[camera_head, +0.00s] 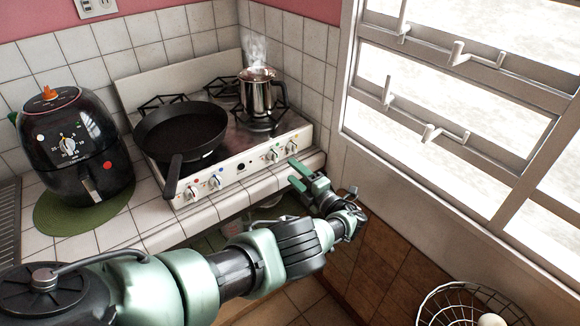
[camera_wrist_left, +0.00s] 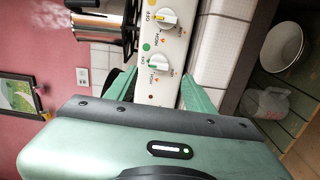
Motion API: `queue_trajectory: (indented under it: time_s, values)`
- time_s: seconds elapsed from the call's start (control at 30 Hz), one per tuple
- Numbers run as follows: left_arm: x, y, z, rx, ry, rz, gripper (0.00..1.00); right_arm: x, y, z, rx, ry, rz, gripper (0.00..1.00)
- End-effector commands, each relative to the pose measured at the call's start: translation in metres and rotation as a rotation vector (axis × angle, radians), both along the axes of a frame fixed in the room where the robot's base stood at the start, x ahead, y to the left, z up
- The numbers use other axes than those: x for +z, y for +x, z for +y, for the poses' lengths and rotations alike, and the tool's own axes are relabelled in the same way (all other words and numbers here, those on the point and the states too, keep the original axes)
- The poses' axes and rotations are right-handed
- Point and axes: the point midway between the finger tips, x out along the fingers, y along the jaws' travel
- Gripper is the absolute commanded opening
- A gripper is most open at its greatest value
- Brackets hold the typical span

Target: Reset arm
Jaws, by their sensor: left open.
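My left gripper (camera_head: 296,174) is open just in front of the right end of the stove (camera_head: 241,165), near its right-hand knobs. Nothing is held between its fingers. In the left wrist view the green fingers (camera_wrist_left: 158,90) stand apart, one on each side of the stove's front panel as seen there. A knob with a green mark (camera_wrist_left: 159,63) shows just beyond the fingertips, and a knob with a yellow mark (camera_wrist_left: 161,17) shows farther up. I cannot tell whether a finger touches the panel. My left arm reaches in from the lower left. My right gripper is not in view.
A black frying pan (camera_head: 182,131) sits on the stove, its handle past the front edge. A steaming metal pot (camera_head: 258,96) stands at the back right. A black air fryer (camera_head: 72,146) is on the left counter. A wire basket (camera_head: 474,306) is at lower right, below the window.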

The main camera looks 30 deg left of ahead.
Motion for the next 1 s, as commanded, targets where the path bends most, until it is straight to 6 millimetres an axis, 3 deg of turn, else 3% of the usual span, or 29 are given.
queue_trajectory:
  time_s: [0.43,0.57,0.67,0.77,1.0]
  values:
    - [0.000,0.000,0.000,0.000,0.000,0.000,0.53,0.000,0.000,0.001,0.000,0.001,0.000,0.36]
    - [-0.018,-0.006,-0.001,-0.001,-0.041,-0.011,0.53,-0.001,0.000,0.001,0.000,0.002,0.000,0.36]
    - [-0.061,-0.022,-0.002,0.002,-0.155,-0.046,0.53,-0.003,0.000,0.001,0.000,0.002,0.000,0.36]
    - [-0.126,-0.051,-0.007,0.031,-0.336,-0.112,0.53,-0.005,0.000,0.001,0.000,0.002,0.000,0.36]
    - [-0.280,-0.152,-0.034,0.253,-0.811,-0.352,0.53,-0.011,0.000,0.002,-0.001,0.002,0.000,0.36]
